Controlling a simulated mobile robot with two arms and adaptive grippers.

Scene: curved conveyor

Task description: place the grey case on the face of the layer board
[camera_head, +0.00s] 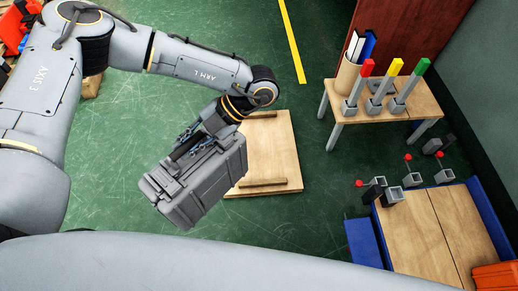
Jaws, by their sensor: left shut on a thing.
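The grey case (205,187) hangs tilted from my left gripper (190,148) in the middle of the head view. My left gripper is shut on the case near its top edge, and the fingertips are partly hidden against it. The layer board (272,155) is a light wooden square on the green floor, with wooden battens at its far and near edges. The case is in front of and to the left of the board, overlapping its left part in the picture. Its exact height above the floor cannot be told. My right gripper is not in view.
A small wooden table (405,100) at the upper right bears red, yellow and green handled levers and a holder with binders. A blue-edged wooden bench (430,235) with red-knobbed levers stands at the lower right. Orange crates (12,30) are at the upper left. Green floor lies open behind the board.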

